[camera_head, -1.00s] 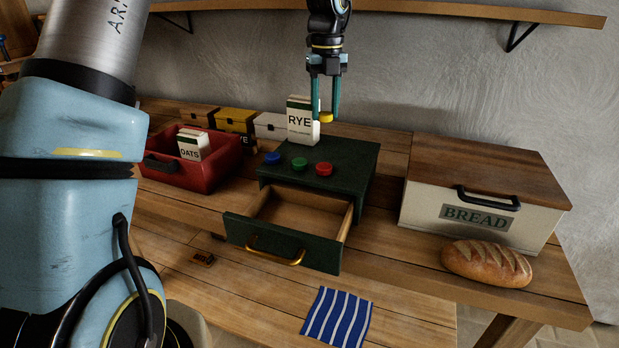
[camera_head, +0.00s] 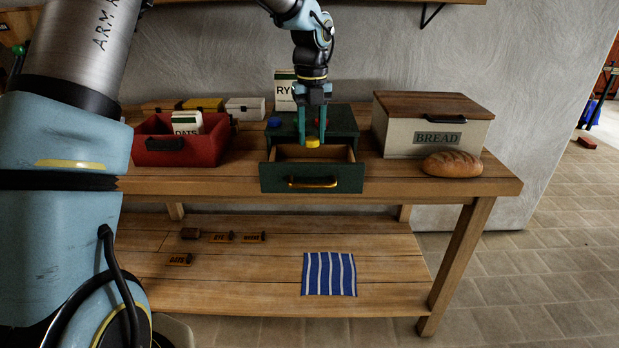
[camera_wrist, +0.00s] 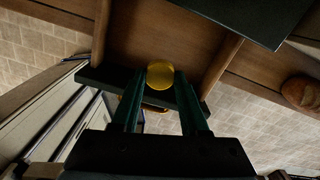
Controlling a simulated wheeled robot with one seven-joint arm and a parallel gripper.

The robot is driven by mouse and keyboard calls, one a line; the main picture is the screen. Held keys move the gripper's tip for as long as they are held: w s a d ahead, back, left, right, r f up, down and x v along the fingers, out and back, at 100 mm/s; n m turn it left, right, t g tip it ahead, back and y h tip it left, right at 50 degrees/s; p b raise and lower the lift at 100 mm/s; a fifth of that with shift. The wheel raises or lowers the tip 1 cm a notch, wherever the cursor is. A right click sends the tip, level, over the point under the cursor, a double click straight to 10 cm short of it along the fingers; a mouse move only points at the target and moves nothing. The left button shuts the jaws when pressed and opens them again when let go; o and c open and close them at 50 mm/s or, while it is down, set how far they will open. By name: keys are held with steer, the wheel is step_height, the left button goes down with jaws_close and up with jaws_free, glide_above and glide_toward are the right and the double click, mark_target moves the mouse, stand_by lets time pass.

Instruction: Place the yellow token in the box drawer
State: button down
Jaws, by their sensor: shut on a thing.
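The yellow token (camera_head: 313,142) is held between the fingertips of my gripper (camera_head: 312,138), which is shut on it. It also shows in the wrist view (camera_wrist: 160,75), between the two green fingers. The dark green box (camera_head: 345,122) stands on the table with its drawer (camera_head: 345,178) pulled open toward me. In the head view my gripper points down and the token appears in front of the open drawer's inside. In the wrist view the drawer's wooden floor (camera_wrist: 165,30) lies beneath the token. The token appears above the drawer, apart from its floor.
A red bin (camera_head: 200,152) with an OATS carton (camera_head: 186,123) stands left of the box. A RYE carton (camera_head: 284,90) stands behind it. A bread box (camera_head: 400,135) and a loaf (camera_head: 452,164) are at right. A striped cloth (camera_head: 329,274) lies on the lower shelf.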

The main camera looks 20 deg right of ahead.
mark_target(312, 164)
step_height(312, 164, down, 8)
steer(key=shift+f+p, duration=0.2)
steer(key=shift+p, duration=0.4)
steer(key=shift+f, duration=0.15)
steer(key=shift+c, duration=2.1)
jaws_free()
